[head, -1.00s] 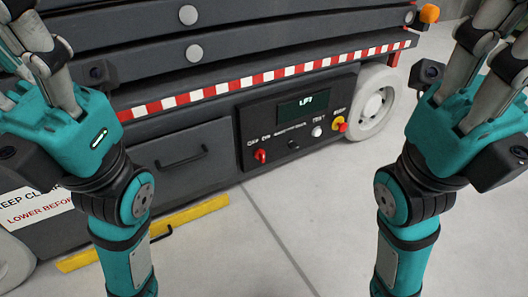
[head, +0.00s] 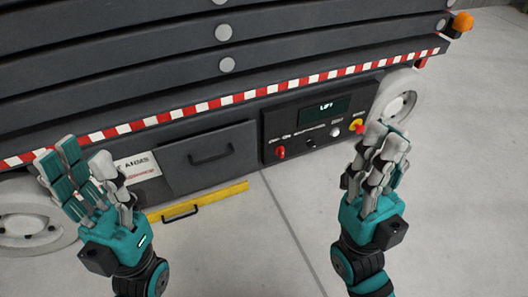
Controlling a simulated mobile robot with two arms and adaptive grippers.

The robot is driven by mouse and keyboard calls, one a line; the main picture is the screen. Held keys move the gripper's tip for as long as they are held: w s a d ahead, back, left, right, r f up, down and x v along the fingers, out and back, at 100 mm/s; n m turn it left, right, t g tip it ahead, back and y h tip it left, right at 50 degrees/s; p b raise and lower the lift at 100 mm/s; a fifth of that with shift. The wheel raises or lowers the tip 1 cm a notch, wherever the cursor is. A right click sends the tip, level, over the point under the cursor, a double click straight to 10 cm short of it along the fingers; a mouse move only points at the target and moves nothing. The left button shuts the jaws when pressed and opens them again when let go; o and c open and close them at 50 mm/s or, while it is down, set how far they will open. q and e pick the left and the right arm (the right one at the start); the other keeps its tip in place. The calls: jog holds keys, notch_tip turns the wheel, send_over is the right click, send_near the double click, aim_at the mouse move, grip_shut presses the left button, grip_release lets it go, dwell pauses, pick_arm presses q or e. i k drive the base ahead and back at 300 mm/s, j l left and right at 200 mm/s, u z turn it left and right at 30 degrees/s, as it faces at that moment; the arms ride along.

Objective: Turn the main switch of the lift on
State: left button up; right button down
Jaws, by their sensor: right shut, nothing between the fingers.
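The lift's control panel (head: 335,112) is on the front of the dark lift, with a small display reading "LIFT". A red rotary switch (head: 281,152) sits at the panel's left, under small "OFF" and "ON" labels. The switch is too small for me to tell its position surely. My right gripper (head: 378,142) is shut and empty, right of the switch and in front of the panel's right end, not touching the switch. My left gripper (head: 80,165) looks open and empty, far left of the panel, in front of the lift's left end.
The panel also carries a white button (head: 335,132) and a red-and-yellow emergency button (head: 356,126). A drawer with a black handle (head: 211,153) is left of the panel. A yellow bar (head: 220,196) lies low in front. Grey floor (head: 275,240) between my arms is clear.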

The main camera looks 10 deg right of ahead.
aim_at(279, 151)
jog(key=i+l+u, duration=0.15)
jog(key=l+u, duration=0.15)
jog(key=l, duration=0.45)
jog(key=i+l+u, duration=0.1)
jog(key=l+u, duration=0.25)
jog(key=l, duration=0.45)
jog(key=l+u, duration=0.1)
jog(key=l, duration=2.25)
jog(key=i, duration=0.05)
